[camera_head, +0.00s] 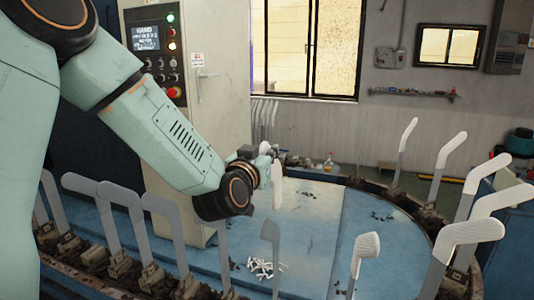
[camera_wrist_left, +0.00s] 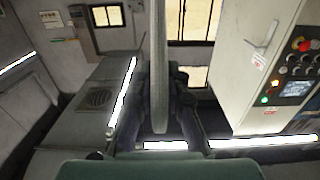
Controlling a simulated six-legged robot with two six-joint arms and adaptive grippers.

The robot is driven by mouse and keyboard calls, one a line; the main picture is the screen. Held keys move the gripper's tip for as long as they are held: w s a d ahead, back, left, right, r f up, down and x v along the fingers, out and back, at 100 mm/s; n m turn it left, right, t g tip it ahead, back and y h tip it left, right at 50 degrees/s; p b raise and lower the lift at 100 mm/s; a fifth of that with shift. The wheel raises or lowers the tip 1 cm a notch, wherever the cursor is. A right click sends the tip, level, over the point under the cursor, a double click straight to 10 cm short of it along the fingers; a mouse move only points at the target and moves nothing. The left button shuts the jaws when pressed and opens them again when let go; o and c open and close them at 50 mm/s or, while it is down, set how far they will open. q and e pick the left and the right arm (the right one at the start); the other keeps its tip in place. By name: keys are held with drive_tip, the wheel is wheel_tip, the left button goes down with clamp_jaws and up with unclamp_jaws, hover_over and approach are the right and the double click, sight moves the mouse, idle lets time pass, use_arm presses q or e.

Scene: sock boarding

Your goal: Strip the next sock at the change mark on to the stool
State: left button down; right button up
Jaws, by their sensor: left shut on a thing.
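My left gripper (camera_head: 268,160) is above the blue deck, inside the ring of sock forms. It is shut on a pale, narrow sock (camera_head: 276,182), which hangs down from it. In the left wrist view the sock (camera_wrist_left: 159,60) is a long grey strip, edge-on, between the dark fingers (camera_wrist_left: 159,112). A white ribbed form (camera_head: 365,248), apparently with a sock on it, stands at the front. Another white, ribbed one (camera_head: 478,232) stands at the right. I cannot make out the change mark or the stool. My right gripper is not in view.
Smooth grey forms (camera_head: 122,195) stand along the left and front of the ring (camera_head: 440,235). Small white pieces (camera_head: 262,268) and dark scraps lie on the blue deck (camera_head: 310,225). A control cabinet (camera_head: 225,75) stands behind my left arm. The deck's middle is mostly clear.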

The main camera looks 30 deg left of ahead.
use_arm(q)
drive_tip(key=shift+s+r, duration=0.1)
drive_tip(key=shift+r, duration=0.2)
